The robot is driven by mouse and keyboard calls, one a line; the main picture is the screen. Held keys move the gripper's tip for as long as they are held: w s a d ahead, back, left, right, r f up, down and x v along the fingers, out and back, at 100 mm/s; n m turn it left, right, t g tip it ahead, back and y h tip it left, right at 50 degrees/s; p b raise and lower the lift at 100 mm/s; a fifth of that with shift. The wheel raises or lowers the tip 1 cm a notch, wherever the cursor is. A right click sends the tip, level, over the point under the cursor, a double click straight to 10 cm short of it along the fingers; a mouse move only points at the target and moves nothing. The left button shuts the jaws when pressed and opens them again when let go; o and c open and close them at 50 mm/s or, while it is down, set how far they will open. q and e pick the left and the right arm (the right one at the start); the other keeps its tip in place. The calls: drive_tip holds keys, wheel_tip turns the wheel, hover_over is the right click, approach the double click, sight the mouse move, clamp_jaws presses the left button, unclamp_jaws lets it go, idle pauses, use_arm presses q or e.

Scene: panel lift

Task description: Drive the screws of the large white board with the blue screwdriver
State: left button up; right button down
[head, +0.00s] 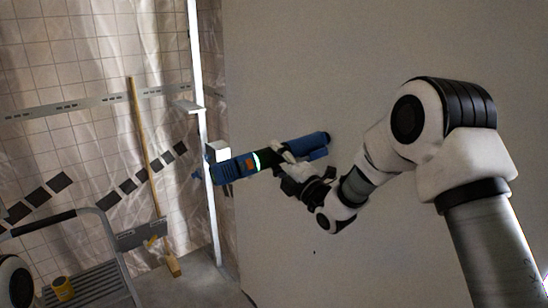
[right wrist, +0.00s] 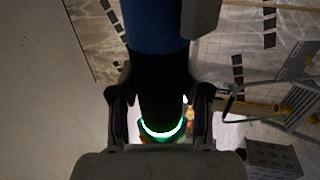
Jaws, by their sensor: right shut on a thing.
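The large white board (head: 400,50) stands upright and fills the right of the head view; it shows grey in the dim light. It also lines the left of the right wrist view (right wrist: 45,90). The blue screwdriver (head: 235,168) has a black grip and a glowing green-white ring. My right gripper (head: 287,170) is shut around its black grip, in front of the board near its left edge. In the right wrist view the blue body (right wrist: 155,25) runs up from between the fingers. A small dark spot (head: 314,252) on the board may be a screw. My left gripper is out of view.
A metal post (head: 203,130) stands just left of the board. A wooden-handled broom (head: 145,150) leans on the tiled, plastic-covered wall. A step ladder (head: 110,255) with a yellow cup (head: 63,289) stands at lower left. Some floor (head: 195,285) between is clear.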

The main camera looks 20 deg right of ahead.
sight(266, 165)
drive_tip(key=shift+r, duration=0.15)
drive_tip(key=shift+s+a+b, duration=0.35)
drive_tip(key=shift+a+b, duration=0.2)
drive_tip(key=shift+a, duration=0.2)
drive_tip(key=shift+s+a+b, duration=0.2)
drive_tip(key=shift+a+b, duration=0.05)
drive_tip(key=shift+a, duration=0.35)
drive_tip(key=shift+s+a+b, duration=0.2)
drive_tip(key=shift+a, duration=0.4)
